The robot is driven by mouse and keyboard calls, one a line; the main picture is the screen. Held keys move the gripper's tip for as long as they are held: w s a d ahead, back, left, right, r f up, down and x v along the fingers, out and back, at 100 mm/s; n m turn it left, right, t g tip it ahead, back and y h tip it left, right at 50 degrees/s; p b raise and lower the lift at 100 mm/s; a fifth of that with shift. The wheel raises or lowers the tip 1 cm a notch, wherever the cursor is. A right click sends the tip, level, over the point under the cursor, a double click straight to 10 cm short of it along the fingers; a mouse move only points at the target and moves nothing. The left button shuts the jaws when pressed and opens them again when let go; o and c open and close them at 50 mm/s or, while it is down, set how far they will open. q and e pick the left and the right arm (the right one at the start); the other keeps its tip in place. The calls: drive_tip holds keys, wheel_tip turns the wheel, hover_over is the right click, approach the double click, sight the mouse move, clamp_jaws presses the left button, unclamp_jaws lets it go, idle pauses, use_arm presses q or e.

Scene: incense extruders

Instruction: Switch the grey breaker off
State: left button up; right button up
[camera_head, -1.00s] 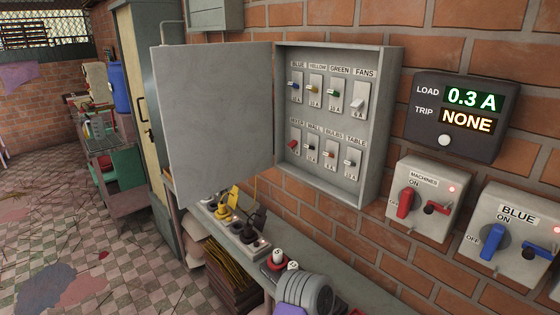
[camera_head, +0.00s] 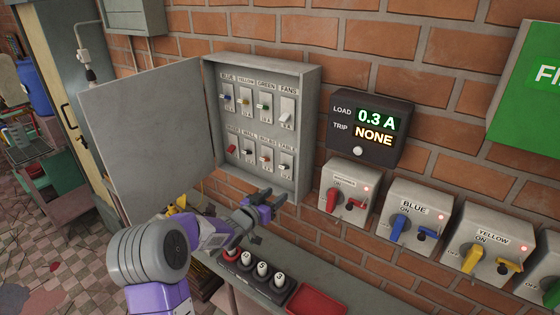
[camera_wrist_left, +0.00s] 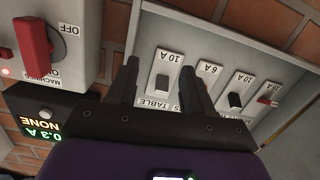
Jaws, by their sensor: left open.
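The open grey breaker panel (camera_head: 310,120) on the brick wall holds two rows of breakers. The TABLE breaker (camera_head: 284,162), with a grey lever, is at the right end of the lower row. In the left wrist view the TABLE breaker (camera_wrist_left: 163,75) appears upside down, with its grey lever between my fingers. My left gripper (camera_head: 275,197) is open and empty, just below the panel's lower right corner in the head view. I cannot tell whether a finger touches the lever. My right gripper is not in view.
The neighbouring BULBS breaker (camera_head: 266,156) is close to one finger. The panel door (camera_head: 145,140) is swung open to the left. A load display (camera_head: 370,130) reads 0.3 A, trip NONE. Rotary switch boxes (camera_head: 412,218) line the wall at right. A bench (camera_head: 240,292) with plugs lies below.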

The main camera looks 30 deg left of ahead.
use_arm(q)
drive_tip(key=m+t, duration=0.1)
approach(282, 167)
drive_tip(key=w, duration=0.2)
drive_tip(key=w+p, duration=0.1)
drive_tip(key=w, duration=0.6)
drive_tip(key=shift+w+d+p, duration=0.15)
drive_tip(key=shift+d+p, duration=0.05)
drive_tip(key=shift+p, duration=0.1)
